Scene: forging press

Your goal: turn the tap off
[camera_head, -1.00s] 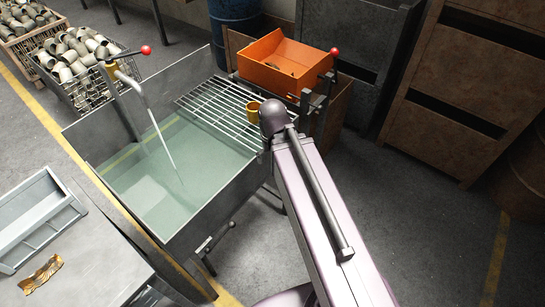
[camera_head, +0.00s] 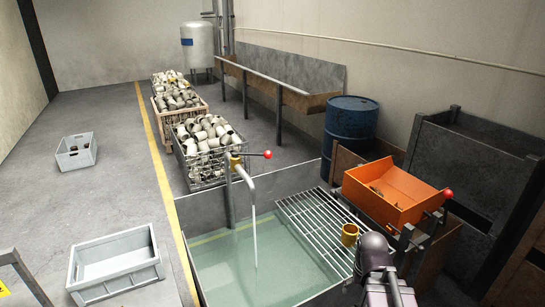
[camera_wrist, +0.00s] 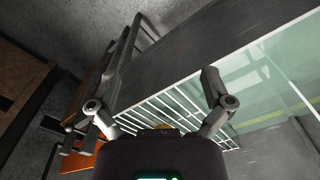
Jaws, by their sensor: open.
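The tap (camera_head: 236,168) stands at the far left side of the water tank (camera_head: 310,297). Its lever points right and ends in a red ball (camera_head: 267,154). A thin stream of water (camera_head: 255,235) runs from its spout into the tank. My gripper (camera_wrist: 160,98) is open and empty in the wrist view, over the tank's rim and metal grate. In the head view the end of my arm shows at the bottom right, well apart from the tap, and hides the fingers. The tap is not in the wrist view.
A yellow cup-like thing (camera_head: 349,234) is on the grate (camera_head: 308,222). An orange bin (camera_head: 412,185) with a red-knobbed lever (camera_head: 447,194) stands to the right. A wire crate of metal pieces (camera_head: 200,172) stands behind the tap. Air above the water is clear.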

